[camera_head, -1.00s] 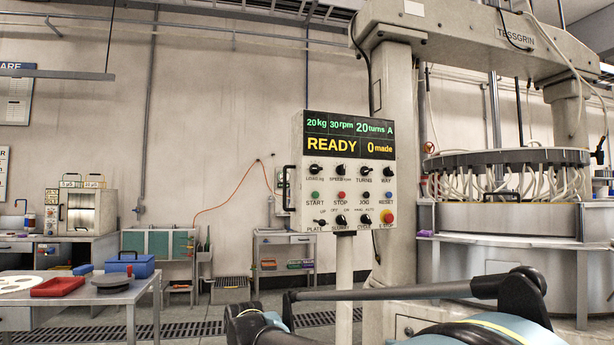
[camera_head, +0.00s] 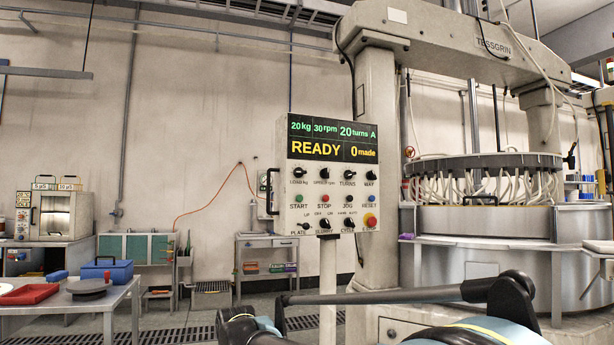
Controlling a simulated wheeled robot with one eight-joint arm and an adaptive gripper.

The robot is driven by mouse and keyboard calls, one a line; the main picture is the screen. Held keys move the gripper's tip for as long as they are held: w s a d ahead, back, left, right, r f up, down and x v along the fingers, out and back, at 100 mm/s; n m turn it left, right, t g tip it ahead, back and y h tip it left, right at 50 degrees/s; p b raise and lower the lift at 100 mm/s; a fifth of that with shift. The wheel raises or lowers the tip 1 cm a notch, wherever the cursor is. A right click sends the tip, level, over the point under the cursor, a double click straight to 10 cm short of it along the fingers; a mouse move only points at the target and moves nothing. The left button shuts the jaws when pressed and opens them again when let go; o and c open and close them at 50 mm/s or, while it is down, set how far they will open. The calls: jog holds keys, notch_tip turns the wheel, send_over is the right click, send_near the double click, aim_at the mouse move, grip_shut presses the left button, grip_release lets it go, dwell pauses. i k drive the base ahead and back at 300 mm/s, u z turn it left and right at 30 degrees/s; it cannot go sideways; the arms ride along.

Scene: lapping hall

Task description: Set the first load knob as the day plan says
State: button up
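The control panel (camera_head: 331,217) stands on a post near the middle of the view. Its screen (camera_head: 333,138) reads 20 kg, 30 rpm, 20 turns, A, and below READY and 0 made. The load knob (camera_head: 299,173) is the black leftmost knob in the top row, with a small label under it. Its exact pointer angle is too small to tell. The speed knob (camera_head: 324,173), turns knob (camera_head: 348,174) and way knob (camera_head: 370,175) sit to its right. Parts of my arm show along the bottom edge, below the panel. No gripper fingers show, and nothing touches the load knob.
A red emergency stop button (camera_head: 371,220) is at the panel's lower right; a handle (camera_head: 268,192) sticks out at its left. The large lapping machine (camera_head: 480,255) stands at right. A table (camera_head: 85,305) with a red tray (camera_head: 28,294) is at lower left.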

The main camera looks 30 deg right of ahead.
aim_at(300, 172)
jog(key=z, duration=1.25)
jog(key=k, duration=1.15)
jog(key=u, duration=0.35)
jog(key=i, duration=1.05)
jog(key=z, duration=0.05)
